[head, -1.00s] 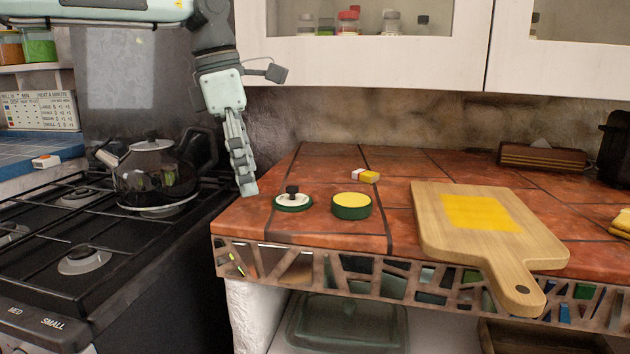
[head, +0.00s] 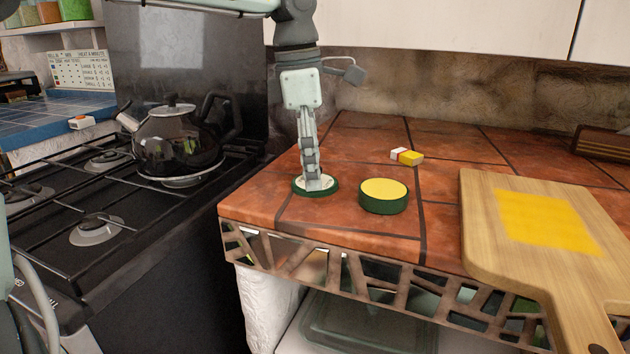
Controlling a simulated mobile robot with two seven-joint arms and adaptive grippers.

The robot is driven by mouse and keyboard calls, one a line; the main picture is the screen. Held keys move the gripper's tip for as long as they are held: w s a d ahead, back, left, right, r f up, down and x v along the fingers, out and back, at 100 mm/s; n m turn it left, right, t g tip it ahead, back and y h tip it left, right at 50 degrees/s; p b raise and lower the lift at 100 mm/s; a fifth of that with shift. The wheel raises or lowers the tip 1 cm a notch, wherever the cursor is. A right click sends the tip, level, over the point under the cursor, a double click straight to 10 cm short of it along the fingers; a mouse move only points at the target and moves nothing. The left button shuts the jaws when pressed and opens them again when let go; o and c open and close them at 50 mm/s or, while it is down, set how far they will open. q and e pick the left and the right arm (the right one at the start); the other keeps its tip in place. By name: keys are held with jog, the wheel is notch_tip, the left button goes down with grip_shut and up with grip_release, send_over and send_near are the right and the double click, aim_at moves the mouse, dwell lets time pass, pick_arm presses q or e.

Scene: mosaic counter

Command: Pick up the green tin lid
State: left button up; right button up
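The green tin lid (head: 331,190), a low disc with a green rim and pale top, lies flat on the red tiled counter near its left end. My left gripper (head: 313,181) points straight down over it, with the fingertips at the lid's middle. The fingers overlap in this view and hide the lid's dark knob, so I cannot tell whether they are closed on it. The round green tin (head: 384,204) with a yellow top stands just right of the lid, apart from it. My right gripper is not in view.
A small yellow and white box (head: 407,157) lies behind the tin. A wooden board (head: 480,225) with a yellow patch covers the right side. A kettle (head: 175,140) stands on the stove (head: 60,210) to the left. The counter's front edge (head: 330,232) is close.

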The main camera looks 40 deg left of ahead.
pick_arm(q)
jog(key=shift+f, duration=0.4)
jog(key=shift+c, duration=0.5)
